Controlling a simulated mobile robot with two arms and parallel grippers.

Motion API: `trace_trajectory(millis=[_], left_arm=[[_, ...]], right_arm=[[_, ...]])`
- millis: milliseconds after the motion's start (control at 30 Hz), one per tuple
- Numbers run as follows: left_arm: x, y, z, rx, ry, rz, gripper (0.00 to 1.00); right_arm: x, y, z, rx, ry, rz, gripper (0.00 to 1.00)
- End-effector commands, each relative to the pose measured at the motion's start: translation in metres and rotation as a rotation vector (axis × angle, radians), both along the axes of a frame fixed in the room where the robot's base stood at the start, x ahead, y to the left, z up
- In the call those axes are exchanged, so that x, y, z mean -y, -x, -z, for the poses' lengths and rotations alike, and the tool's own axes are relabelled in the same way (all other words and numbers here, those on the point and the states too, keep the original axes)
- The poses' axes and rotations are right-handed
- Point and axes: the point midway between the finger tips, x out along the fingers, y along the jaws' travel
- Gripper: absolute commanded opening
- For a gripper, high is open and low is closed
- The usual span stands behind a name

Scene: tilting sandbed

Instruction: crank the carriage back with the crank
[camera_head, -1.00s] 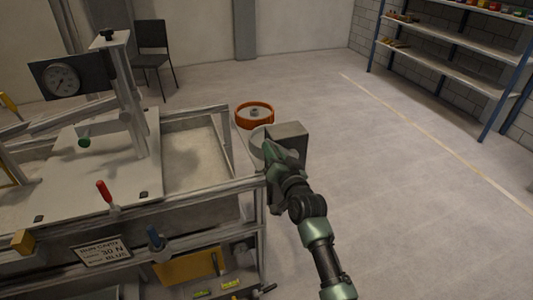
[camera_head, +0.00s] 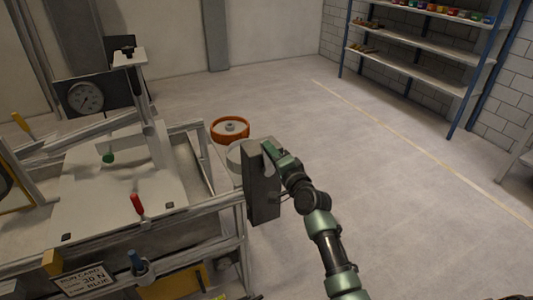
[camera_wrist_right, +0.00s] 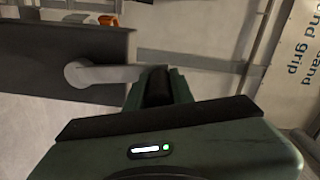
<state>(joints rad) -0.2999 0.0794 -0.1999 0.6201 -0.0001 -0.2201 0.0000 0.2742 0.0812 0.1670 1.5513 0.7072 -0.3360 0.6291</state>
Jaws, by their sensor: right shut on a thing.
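A grey gear box (camera_head: 262,185) stands at the frame's right end. My right gripper (camera_head: 276,160) is at its right side. In the right wrist view, the grey crank arm (camera_wrist_right: 115,73) runs from a round hub (camera_wrist_right: 78,73) on the dark box to a black grip (camera_wrist_right: 156,86). My right gripper (camera_wrist_right: 155,92) is shut on that grip. The head view mostly hides the crank. My left gripper is out of view.
A red-handled lever (camera_head: 138,204) and a green knob (camera_head: 108,158) are by the carriage. The floor to the right is clear up to the shelves (camera_head: 420,70).

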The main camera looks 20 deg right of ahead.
Motion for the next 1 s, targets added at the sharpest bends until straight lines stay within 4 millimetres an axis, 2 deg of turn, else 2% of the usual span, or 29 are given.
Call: trace_trajectory(millis=[33,533,567,633,1000], left_arm=[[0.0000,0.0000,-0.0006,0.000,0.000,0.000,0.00],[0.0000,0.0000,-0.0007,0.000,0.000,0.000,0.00],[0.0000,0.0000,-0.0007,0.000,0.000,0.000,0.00],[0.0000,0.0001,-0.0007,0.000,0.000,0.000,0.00],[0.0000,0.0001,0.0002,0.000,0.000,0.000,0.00]], right_arm=[[0.0033,-0.0007,-0.0056,0.009,-0.009,0.004,0.00],[0.0052,-0.0007,-0.0046,0.007,-0.026,0.004,0.00],[0.0052,-0.0007,-0.0045,0.007,-0.026,0.004,0.26],[0.0051,-0.0007,-0.0043,0.006,-0.026,0.003,0.45],[0.0036,0.0028,-0.0003,0.000,-0.026,0.001,0.45]])
